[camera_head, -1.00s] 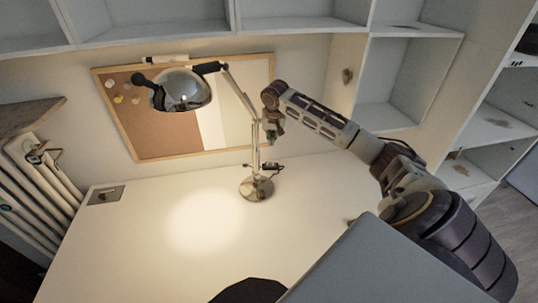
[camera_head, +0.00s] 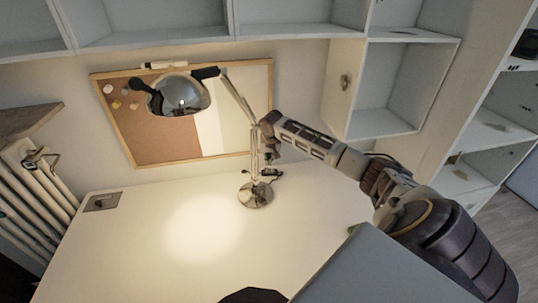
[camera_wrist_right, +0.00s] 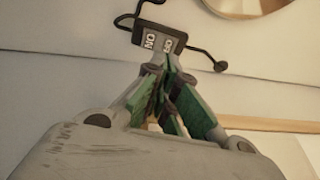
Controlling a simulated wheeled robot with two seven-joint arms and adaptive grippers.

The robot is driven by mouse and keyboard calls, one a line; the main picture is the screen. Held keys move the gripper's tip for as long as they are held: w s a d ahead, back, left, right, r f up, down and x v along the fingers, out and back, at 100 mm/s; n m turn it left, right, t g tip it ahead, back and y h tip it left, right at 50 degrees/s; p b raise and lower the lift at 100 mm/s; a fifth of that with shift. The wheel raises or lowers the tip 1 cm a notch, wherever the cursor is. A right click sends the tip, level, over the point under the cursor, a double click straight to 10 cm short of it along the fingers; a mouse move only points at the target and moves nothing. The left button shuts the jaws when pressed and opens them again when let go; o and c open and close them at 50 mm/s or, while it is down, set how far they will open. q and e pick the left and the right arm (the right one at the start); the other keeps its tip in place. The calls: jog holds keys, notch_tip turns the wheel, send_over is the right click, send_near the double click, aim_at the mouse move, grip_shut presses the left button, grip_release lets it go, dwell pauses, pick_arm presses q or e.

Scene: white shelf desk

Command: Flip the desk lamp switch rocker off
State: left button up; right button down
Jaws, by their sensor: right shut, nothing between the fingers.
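The desk lamp has a shiny metal shade (camera_head: 178,95), a jointed arm and a round base (camera_head: 255,195) on the white desk. It is lit and throws a bright spot on the desk. Its small dark switch (camera_head: 275,173) lies on a black cord by the base. In the right wrist view the switch (camera_wrist_right: 158,36) shows a dark frame and a pale, lettered rocker. My right gripper (camera_head: 268,157) is shut and empty, pointing down just above the switch. Its green-padded fingertips (camera_wrist_right: 166,64) overlap the switch's near edge in the picture; I cannot tell whether they touch. My left gripper is out of view.
A framed cork and white board (camera_head: 180,140) stands behind the lamp. White shelf compartments (camera_head: 385,95) are above and to the right. A dark rounded thing shows at the bottom edge.

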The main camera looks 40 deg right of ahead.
aim_at(267, 170)
notch_tip(267, 170, down, 3)
jog(key=shift+a+r, duration=0.1)
jog(key=shift+a, duration=0.05)
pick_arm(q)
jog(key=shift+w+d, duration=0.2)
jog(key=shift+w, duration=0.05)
pick_arm(e)
jog(key=shift+w+f, duration=0.1)
jog(key=shift+f, duration=0.25)
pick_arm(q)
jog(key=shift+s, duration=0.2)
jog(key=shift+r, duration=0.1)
pick_arm(e)
jog(key=shift+a, duration=0.1)
jog(key=shift+w+a+f+p, duration=0.1)
jog(key=shift+f+p, duration=0.05)
jog(key=shift+p, duration=0.65)
jog(key=shift+f+p, duration=0.15)
jog(key=shift+p, duration=0.15)
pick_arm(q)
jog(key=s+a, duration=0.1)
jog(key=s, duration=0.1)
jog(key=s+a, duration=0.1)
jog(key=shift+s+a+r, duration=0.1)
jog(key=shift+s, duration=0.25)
pick_arm(e)
jog(key=shift+f, duration=0.1)
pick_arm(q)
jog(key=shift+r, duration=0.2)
